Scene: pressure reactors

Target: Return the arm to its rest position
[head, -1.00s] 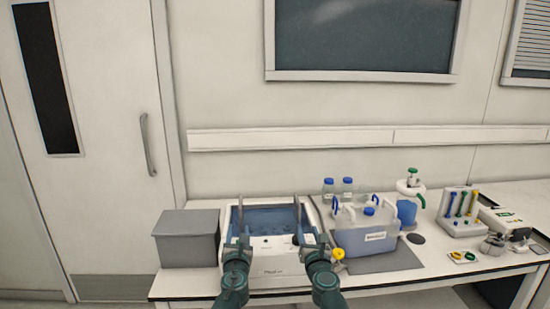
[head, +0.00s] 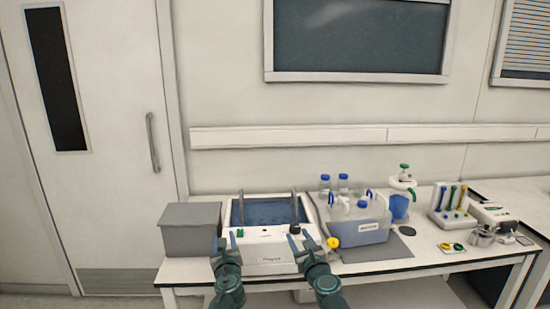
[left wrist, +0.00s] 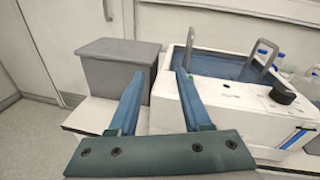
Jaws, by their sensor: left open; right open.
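My left gripper (head: 228,243) is in the head view in front of the left part of the white water bath. In the left wrist view its two blue fingers (left wrist: 155,100) are spread with nothing between them. My right gripper (head: 305,241) is open in front of the bath's right part, and no object shows in it. The white bath (head: 268,268) has blue liquid inside and two upright grey handles. It also shows in the left wrist view (left wrist: 235,100), beyond and to the right of the left gripper's fingers.
A grey lidded box (head: 190,238) stands left of the bath. Right of it are a clear canister (head: 360,232) with a blue cap on a grey mat, a yellow knob (head: 333,242), two blue-capped bottles (head: 334,186), a white-and-blue vessel (head: 399,206) and a tube rack (head: 452,207).

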